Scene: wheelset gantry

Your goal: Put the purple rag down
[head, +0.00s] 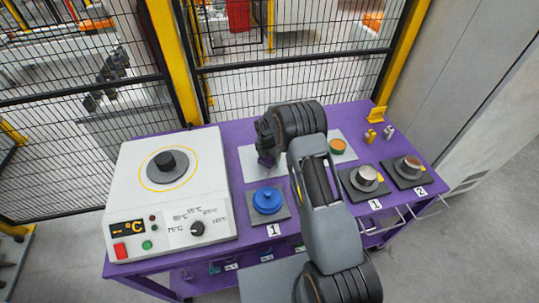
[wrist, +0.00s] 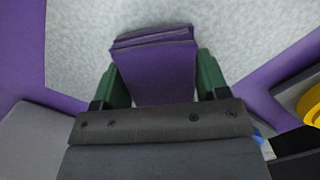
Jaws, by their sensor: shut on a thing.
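The purple rag (wrist: 152,72) is a folded block between the two green fingers of my gripper (wrist: 155,84) in the wrist view. My gripper is shut on it. In the head view my gripper (head: 266,150) points down above the purple table, with the rag (head: 267,161) small and dark below it. A light grey plate (head: 248,172) lies on the table under and around the gripper. In the wrist view a speckled light surface (wrist: 235,35) spreads behind the rag, bordered by purple. I cannot tell whether the rag touches the plate.
A white heater box (head: 200,215) with a dial stands at the left. A blue round part (head: 267,201) sits on a pad in front of the gripper. A mesh fence stands behind the table.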

